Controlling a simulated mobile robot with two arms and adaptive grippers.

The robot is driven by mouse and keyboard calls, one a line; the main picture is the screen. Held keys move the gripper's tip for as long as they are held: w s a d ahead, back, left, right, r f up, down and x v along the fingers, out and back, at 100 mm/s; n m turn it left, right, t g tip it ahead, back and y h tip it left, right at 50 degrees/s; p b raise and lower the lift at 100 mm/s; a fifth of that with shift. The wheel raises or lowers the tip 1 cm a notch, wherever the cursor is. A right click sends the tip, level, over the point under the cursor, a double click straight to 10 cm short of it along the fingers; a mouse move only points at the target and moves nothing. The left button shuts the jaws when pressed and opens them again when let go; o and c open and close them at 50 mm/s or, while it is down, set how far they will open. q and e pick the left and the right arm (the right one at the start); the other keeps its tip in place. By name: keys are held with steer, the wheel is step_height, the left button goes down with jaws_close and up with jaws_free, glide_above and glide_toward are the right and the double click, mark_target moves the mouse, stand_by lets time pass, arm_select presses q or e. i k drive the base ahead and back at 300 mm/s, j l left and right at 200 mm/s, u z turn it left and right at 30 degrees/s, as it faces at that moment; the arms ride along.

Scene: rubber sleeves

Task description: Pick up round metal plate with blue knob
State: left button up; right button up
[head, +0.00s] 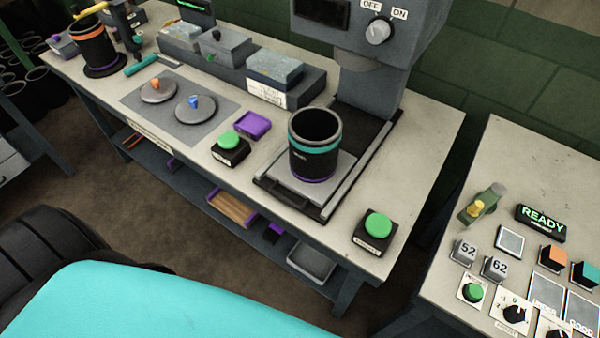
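The round metal plate with the blue knob (196,110) lies flat on a grey mat (136,104) on the workbench. A similar round metal plate with an orange knob (158,91) lies on the same mat, behind it and to the left. The two plates lie close together. Nothing covers the blue-knob plate. Neither of my grippers is in view.
A black sleeve with a teal band (316,155) stands upright on the press base. Green buttons (229,142) (377,228) and a purple tray (253,124) are on the bench (425,150). Grey boxes stand behind the mat. A control panel (505,270) is at right.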

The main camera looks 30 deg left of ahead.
mark_target(195, 109)
steer(key=u, duration=1.55)
steer(key=i+j+z, duration=0.15)
steer(key=z, duration=0.25)
steer(key=i+j+z, duration=0.1)
steer(key=j+z, duration=0.35)
steer(key=i+l, duration=0.05)
steer(key=l, duration=0.05)
